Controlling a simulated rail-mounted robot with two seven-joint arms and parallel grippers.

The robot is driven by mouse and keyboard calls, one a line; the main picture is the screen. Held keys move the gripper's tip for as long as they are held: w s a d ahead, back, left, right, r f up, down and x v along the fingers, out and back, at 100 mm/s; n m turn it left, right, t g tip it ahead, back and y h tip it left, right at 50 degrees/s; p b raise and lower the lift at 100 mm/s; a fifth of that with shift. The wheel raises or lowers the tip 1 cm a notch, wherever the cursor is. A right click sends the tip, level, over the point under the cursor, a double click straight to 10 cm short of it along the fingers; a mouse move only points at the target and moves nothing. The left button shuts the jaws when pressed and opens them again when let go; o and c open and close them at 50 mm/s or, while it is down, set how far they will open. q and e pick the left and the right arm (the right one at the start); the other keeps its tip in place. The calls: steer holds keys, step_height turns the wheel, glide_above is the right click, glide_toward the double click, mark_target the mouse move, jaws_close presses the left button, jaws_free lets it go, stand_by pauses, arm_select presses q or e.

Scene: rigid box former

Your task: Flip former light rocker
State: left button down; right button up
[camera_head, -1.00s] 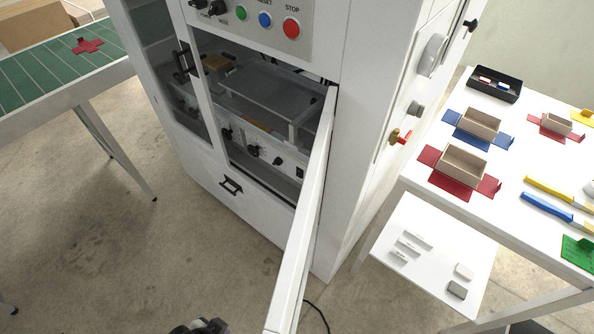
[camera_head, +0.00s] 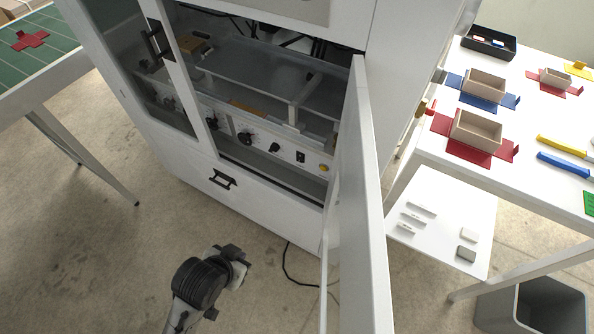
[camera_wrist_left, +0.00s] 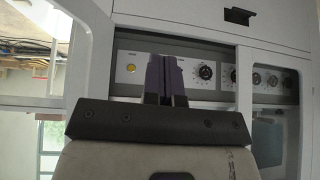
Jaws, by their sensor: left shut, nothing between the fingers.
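The former (camera_head: 285,200) is a white cabinet with its door (camera_head: 362,200) swung open. Inside, a light grey control panel (camera_head: 225,128) carries a small dark rocker switch (camera_head: 300,157), between a black knob (camera_head: 274,147) and a yellow button (camera_head: 324,168). I cannot tell which way the rocker is tipped. My left gripper (camera_head: 240,260) is shut and empty, low in front of the cabinet and apart from the panel. In the left wrist view its dark fingers (camera_wrist_left: 166,78) stand before the panel, between the yellow button (camera_wrist_left: 131,69) and a dial (camera_wrist_left: 205,72); the rocker appears hidden there.
The open door stands to the right of my left gripper. A white table (camera_head: 415,150) with coloured box blanks and small boxes is at the right, with a grey bin (camera_head: 535,305) below. Bare floor lies before the cabinet.

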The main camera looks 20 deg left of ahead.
mark_target(299, 161)
arm_select(q)
steer(key=w+d+f+n+t+h+b, duration=0.1)
steer(key=w+f+n+t+h+b, duration=0.3)
steer(key=w, duration=0.6)
steer(key=w+d+f+n+g+h, duration=0.1)
steer(key=w+f, duration=0.6)
steer(key=w, duration=0.3)
steer(key=w+a+n+t+y, duration=0.1)
steer(key=n+t, duration=0.1)
steer(key=n, duration=0.2)
steer(key=w+a+r+n+t, duration=0.1)
steer(key=n+t, duration=0.1)
steer(key=n, duration=0.2)
steer(key=w+a+n+t+y, duration=0.1)
steer(key=w+n+t, duration=0.1)
steer(key=n, duration=0.2)
steer(key=shift+a+r+n+t+y, duration=0.25)
steer(key=shift+r+n+t+y, duration=0.05)
steer(key=shift+r+t, duration=0.1)
arm_select(e)
steer(key=f, duration=0.2)
steer(key=a+f, duration=0.1)
steer(key=f, duration=0.2)
steer(key=shift+w+f, duration=0.1)
steer(key=shift+f, duration=0.25)
